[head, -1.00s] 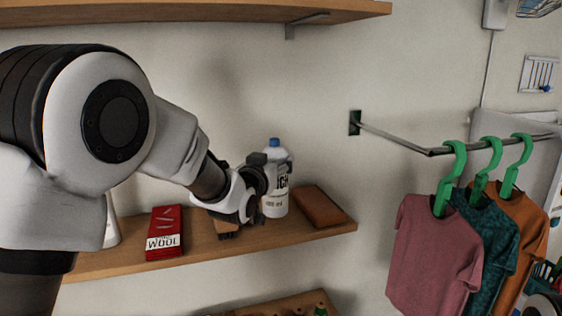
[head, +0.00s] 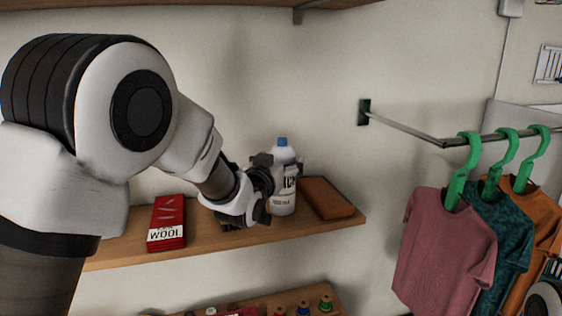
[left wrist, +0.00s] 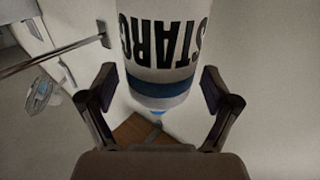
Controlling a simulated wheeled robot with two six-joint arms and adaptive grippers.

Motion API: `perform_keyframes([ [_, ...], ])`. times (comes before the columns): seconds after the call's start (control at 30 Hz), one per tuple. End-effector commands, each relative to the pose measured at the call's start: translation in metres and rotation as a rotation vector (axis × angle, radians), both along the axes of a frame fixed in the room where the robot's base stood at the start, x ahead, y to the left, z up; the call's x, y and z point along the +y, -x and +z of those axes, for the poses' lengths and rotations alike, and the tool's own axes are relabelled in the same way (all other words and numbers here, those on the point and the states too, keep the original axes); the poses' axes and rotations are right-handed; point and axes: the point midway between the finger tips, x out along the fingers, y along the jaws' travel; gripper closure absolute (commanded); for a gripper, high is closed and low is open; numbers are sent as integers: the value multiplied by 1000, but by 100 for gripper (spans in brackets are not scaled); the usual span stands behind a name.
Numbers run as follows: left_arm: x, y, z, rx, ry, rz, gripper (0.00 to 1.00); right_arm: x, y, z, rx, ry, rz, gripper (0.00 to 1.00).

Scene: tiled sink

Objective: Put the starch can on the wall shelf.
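The starch can (head: 283,200) is a white bottle with dark lettering and a blue cap. It stands upright at the wooden wall shelf (head: 210,238), between a red wool box and a brown block. My left gripper (head: 268,178) is just left of the can, at its upper part. In the left wrist view the can (left wrist: 165,60) appears upside down between the spread fingers (left wrist: 160,85), with narrow gaps seen at both sides. The left gripper looks open around the can. My right gripper is not in view.
The red wool box (head: 167,222) and brown block (head: 327,198) share the shelf. An upper shelf (head: 230,2) is overhead. A lower rack (head: 290,300) holds small coloured items. A rail (head: 410,131) with shirts on green hangers (head: 460,172) stands at right.

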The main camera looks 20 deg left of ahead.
Motion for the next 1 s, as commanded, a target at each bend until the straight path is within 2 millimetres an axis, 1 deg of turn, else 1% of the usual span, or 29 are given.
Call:
perform_keyframes([
  [0.13, 0, 1, 1, 0, 0, 0, 12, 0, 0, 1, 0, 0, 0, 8],
  [0.23, 1, 13, -2, -1, -1, 0, 12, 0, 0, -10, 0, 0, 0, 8],
  [0.37, 2, 44, -5, -2, 0, 1, 12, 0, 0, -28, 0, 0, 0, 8],
  [0.5, 4, 81, -5, -2, -1, 0, 12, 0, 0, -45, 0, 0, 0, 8],
  [0.6, 5, 102, -3, -2, -2, 0, 12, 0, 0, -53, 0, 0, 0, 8],
  [0.7, 6, 115, -2, -1, 0, 0, 12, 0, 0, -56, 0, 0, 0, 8],
  [0.8, 6, 120, 0, -1, 0, 0, 12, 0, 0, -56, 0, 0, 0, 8],
  [1.0, 6, 120, 0, 0, 0, 0, 12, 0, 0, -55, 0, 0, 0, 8],
])
